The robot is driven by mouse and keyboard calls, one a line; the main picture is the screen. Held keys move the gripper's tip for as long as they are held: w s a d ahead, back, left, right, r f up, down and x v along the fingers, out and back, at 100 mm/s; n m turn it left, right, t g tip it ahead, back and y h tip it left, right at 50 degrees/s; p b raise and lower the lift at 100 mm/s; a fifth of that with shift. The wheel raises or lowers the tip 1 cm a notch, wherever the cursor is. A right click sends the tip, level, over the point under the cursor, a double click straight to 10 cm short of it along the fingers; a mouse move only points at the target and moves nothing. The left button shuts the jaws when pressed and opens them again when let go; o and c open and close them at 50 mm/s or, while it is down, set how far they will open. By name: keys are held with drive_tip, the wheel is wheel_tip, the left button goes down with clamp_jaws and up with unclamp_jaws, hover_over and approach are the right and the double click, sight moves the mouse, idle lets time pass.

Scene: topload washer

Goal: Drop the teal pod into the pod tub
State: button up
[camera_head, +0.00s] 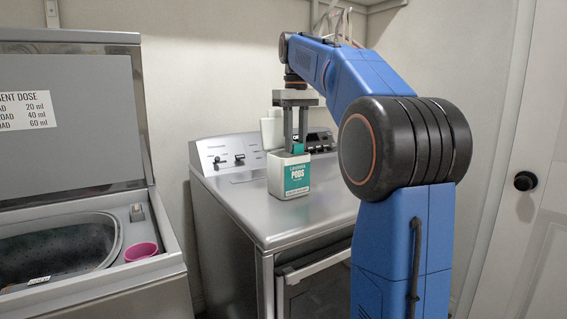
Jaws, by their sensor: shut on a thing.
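The pod tub (288,176) is a white container with a teal label reading "PODS". It stands upright on the machine's grey metal top. My gripper (295,147) points straight down over the tub, its fingers at the height of the tub's mouth. It is shut on the teal pod (296,149), which shows as a small teal patch between the fingers. The pod is at or just above the tub's opening. I cannot tell whether its lower part is inside the rim.
A white bottle (268,131) stands behind the tub by the control panel (228,153). At left is an open topload washer (150,268) with a raised lid (75,130) and a pink cup (140,251) on its edge. The metal top (240,206) left of the tub is clear.

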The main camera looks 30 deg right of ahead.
drive_tip(key=shift+f, duration=0.3)
drive_tip(key=o, duration=1.1)
drive_tip(key=shift+r, duration=0.1)
